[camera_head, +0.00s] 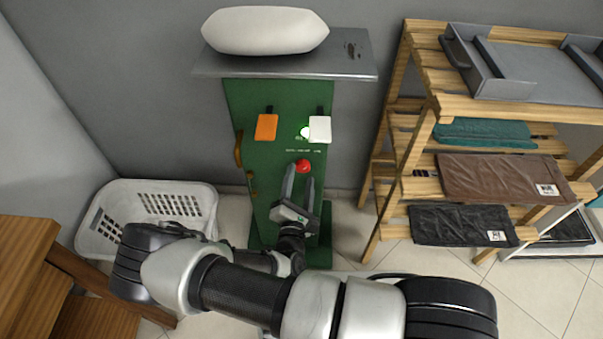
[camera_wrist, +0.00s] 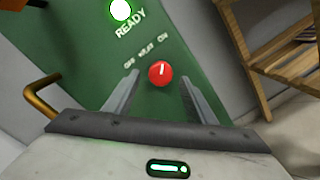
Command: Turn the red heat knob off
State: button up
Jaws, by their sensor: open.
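The red heat knob (camera_head: 303,166) is a round knob on the front of the green panel (camera_head: 270,190). In the wrist view the red knob (camera_wrist: 161,73) carries a short white mark pointing up, under a row of small lettering that includes OFF and ON. My gripper (camera_head: 300,177) is open in front of the panel. In the wrist view its two fingers (camera_wrist: 158,88) lie on either side below the knob, with visible space around it. I cannot tell how deep the fingertips reach. Nothing is held.
A lit green-white READY lamp (camera_wrist: 120,10) is above the knob. An orange tag (camera_head: 266,127) and a white tag (camera_head: 320,129) hang higher on the panel. A brass handle (camera_wrist: 42,97) is at the left. A wooden rack (camera_head: 420,120) stands right, a white basket (camera_head: 150,205) left.

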aim_at(302, 170)
jog(key=shift+w+d, duration=0.2)
jog(key=shift+w, duration=1.35)
jog(key=shift+c, duration=0.2)
jog(key=c, duration=1)
